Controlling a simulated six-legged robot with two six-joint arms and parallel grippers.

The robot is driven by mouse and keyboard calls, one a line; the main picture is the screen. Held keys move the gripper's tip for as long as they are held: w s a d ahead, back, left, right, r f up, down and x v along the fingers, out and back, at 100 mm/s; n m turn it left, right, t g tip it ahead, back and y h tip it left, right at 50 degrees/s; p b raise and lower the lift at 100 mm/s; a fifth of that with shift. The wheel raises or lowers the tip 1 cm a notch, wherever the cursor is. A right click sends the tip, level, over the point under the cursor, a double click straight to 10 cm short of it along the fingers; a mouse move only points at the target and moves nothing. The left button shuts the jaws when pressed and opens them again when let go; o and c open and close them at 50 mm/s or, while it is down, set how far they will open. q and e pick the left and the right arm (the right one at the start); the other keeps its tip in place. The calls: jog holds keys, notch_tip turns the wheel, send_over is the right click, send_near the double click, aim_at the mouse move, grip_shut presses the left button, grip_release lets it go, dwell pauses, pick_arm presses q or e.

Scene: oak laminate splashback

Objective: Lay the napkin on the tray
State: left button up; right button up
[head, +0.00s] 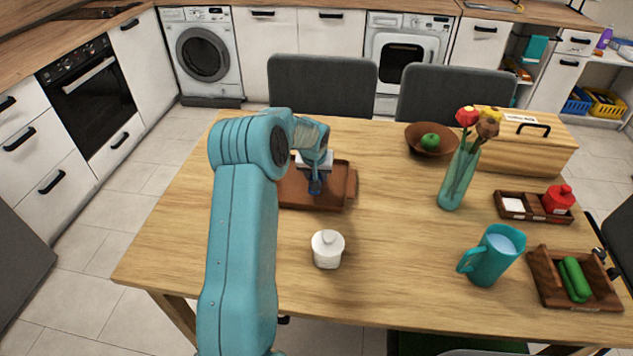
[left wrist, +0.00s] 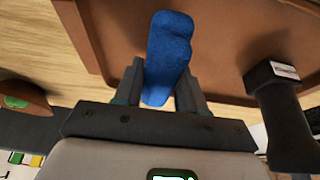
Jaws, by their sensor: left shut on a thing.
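My left gripper (head: 315,187) points down over the tray and is shut on the napkin (head: 315,184), a small blue folded cloth. In the left wrist view the napkin (left wrist: 168,45) sits between the two fingers of my left gripper (left wrist: 158,88), with the tray (left wrist: 235,40) beyond it. I cannot tell whether the napkin touches the tray. My arm hides part of the tray in the head view. My right gripper is not in view.
A bowl (head: 418,146) with a green apple, a flower vase (head: 455,180), a teal jug (head: 491,256) and a wooden bread box (head: 520,150) stand to the right. The table between tray and vase is clear.

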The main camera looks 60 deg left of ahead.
pick_arm(q)
notch_tip(320, 180, down, 4)
jog(key=shift+r, duration=0.2)
jog(key=shift+f, duration=0.15)
jog(key=o, duration=1)
jog(key=shift+r, duration=0.4)
jog(key=v, duration=1.1)
jog(key=shift+s+d+r+b, duration=0.15)
jog(key=shift+r+b, duration=0.15)
jog(key=shift+r, duration=0.05)
